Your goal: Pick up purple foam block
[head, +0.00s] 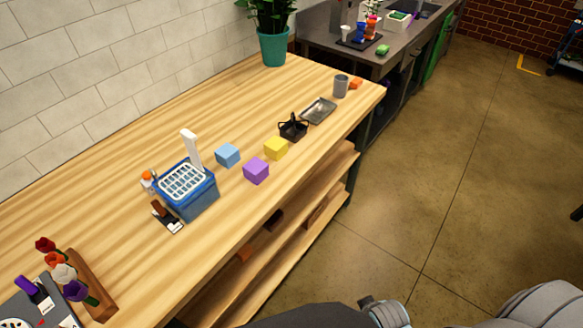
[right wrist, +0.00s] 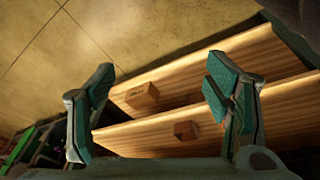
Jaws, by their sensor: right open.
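The purple foam block (head: 256,171) sits on the wooden table, near its front edge. A yellow block (head: 276,148) lies just behind it to the right, and a light blue block (head: 227,155) lies to its left. My right gripper (right wrist: 160,95) shows in the right wrist view with its two fingers wide apart and nothing between them. Behind the fingers are the lower shelves and the floor, so it is away from the purple block, which is not in that view. My left gripper is in neither view.
A blue basket (head: 192,201) with a white grid top stands left of the blocks. A black holder (head: 293,130), metal tray (head: 318,111) and grey cup (head: 340,86) stand to the right. Flowers lie on a wooden rack (head: 93,286) at lower left. Lower shelves (right wrist: 205,65) hold small brown blocks.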

